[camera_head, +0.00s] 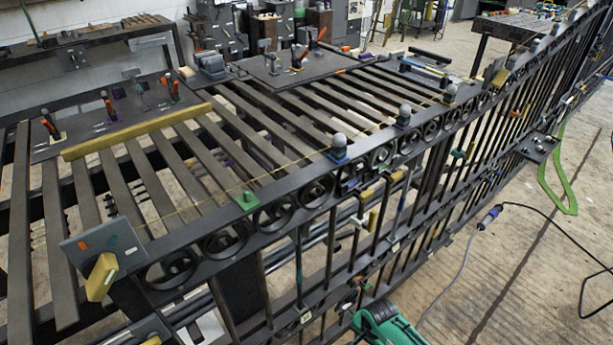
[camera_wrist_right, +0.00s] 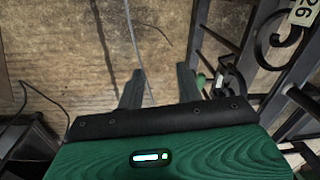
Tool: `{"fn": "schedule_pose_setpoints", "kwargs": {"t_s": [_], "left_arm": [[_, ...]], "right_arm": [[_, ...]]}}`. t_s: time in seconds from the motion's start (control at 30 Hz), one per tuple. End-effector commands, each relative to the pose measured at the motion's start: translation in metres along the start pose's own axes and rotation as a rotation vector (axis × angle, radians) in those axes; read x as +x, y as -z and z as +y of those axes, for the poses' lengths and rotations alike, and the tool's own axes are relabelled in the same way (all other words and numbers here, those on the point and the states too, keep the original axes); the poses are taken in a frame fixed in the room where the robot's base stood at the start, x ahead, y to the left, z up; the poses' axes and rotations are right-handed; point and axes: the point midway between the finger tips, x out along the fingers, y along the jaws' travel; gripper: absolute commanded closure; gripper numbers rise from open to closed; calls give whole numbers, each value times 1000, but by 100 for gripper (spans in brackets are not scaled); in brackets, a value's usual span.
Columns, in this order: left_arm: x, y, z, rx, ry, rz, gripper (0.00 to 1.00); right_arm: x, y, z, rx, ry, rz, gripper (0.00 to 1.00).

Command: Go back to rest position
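My right gripper shows in the right wrist view (camera_wrist_right: 160,82), with its two dark fingers apart and nothing between them. It hangs over the bare floor beside the gate. A green body, which looks like my right gripper (camera_head: 385,325), shows at the bottom edge of the head view, in front of the gate; its fingers are not seen there. My left gripper is not in view.
The slatted bench (camera_head: 210,150) carries a brass bar (camera_head: 135,133) and several clamps and grey-knobbed pins. A cable (camera_head: 470,245) and a green strap (camera_head: 550,185) lie on the floor at the right. The floor there is otherwise largely clear.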

Motion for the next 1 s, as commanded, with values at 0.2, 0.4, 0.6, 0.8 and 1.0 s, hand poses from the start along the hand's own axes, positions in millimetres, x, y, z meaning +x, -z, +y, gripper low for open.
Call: {"fn": "schedule_pose_setpoints", "kwargs": {"t_s": [0.2,0.4,0.6,0.8,1.0], "left_arm": [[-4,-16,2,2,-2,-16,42],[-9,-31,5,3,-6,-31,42],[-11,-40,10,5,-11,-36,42],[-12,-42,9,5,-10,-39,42],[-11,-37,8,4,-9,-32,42]], "right_arm": [[82,-28,70,-183,9,17,64],[163,-96,181,-469,-6,44,64],[203,-181,282,-740,-26,50,64],[212,-234,334,-897,-31,49,64],[213,-244,344,-933,-31,51,64]]}}
